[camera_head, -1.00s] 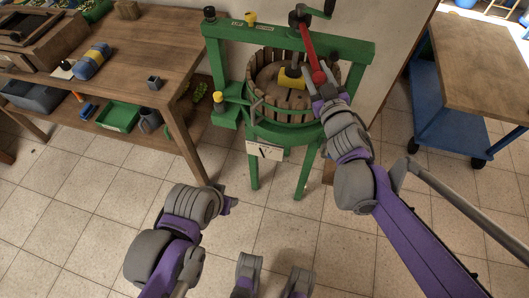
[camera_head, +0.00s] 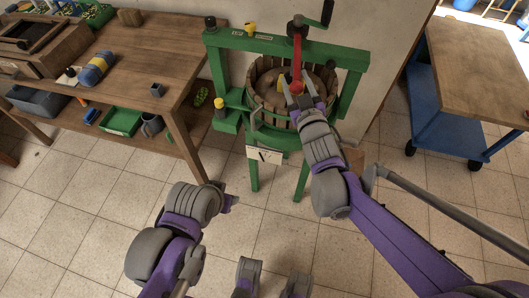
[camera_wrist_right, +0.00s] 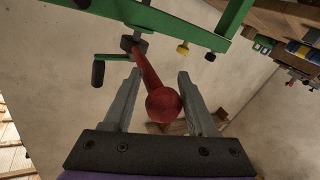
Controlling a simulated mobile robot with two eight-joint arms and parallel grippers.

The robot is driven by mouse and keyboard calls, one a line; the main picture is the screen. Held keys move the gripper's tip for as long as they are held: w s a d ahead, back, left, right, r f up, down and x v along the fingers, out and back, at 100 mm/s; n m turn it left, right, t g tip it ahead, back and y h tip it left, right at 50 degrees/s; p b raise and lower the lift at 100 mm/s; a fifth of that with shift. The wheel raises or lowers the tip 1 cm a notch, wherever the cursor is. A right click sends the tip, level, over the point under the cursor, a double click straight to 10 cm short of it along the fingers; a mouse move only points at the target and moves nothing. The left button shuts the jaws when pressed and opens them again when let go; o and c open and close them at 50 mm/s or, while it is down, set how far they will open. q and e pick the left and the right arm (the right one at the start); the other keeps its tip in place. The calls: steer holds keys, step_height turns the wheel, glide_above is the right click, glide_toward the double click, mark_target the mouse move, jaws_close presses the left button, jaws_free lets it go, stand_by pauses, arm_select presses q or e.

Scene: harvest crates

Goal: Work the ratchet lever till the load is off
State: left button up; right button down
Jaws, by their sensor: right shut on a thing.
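The green press (camera_head: 345,55) stands against the wall with a slatted wooden basket (camera_head: 257,88) in its frame. The red ratchet lever (camera_head: 297,62) runs from the central screw at the top beam toward me. My right gripper (camera_head: 297,90) is shut on the lever's end, over the front of the basket. In the right wrist view the lever's round red knob (camera_wrist_right: 163,104) sits between the two fingers. My left gripper (camera_head: 228,201) is low in front of the press, away from it; its fingers are too unclear to read.
A wooden workbench (camera_head: 165,58) with a blue-and-yellow roll (camera_head: 96,69) stands left. A blue cart (camera_head: 425,85) with a wooden top stands right. A green crank (camera_head: 328,14) with dark grip sticks up above the beam. The tiled floor in front is clear.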

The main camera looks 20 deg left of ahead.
steer(key=shift+s+a+p, duration=0.15)
steer(key=shift+a+p, duration=0.2)
steer(key=shift+a, duration=0.5)
